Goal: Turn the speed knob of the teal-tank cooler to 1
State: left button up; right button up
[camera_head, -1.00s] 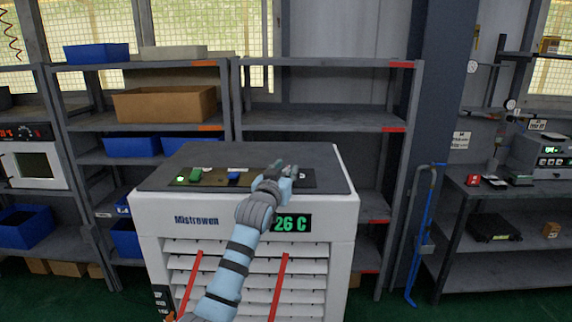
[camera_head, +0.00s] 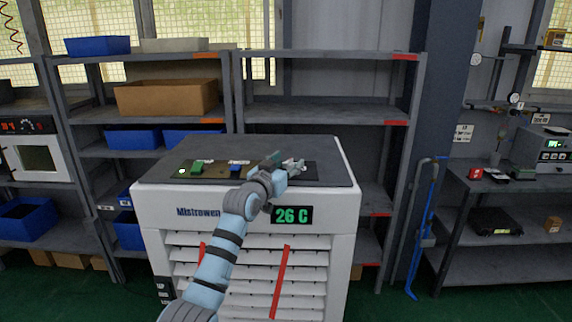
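A white cooler (camera_head: 345,210) with a dark top stands in front of me. Its display (camera_head: 291,215) reads 26 C in green. A control panel on the top carries a green control (camera_head: 197,166), a blue control (camera_head: 238,167) and a small lit light (camera_head: 182,171). My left gripper (camera_head: 284,162) is over the right part of the panel. The gripper and wrist cover that part, and I cannot make out the speed knob or whether the fingers touch anything. No teal tank shows. My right gripper is not in view.
Metal shelves (camera_head: 320,118) with blue bins (camera_head: 132,140) and a brown box (camera_head: 168,97) stand behind the cooler. An oven-like device (camera_head: 35,155) is at the left.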

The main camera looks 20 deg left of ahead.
pick_arm(q)
jog(key=s, duration=1.2)
jog(key=shift+d, duration=0.15)
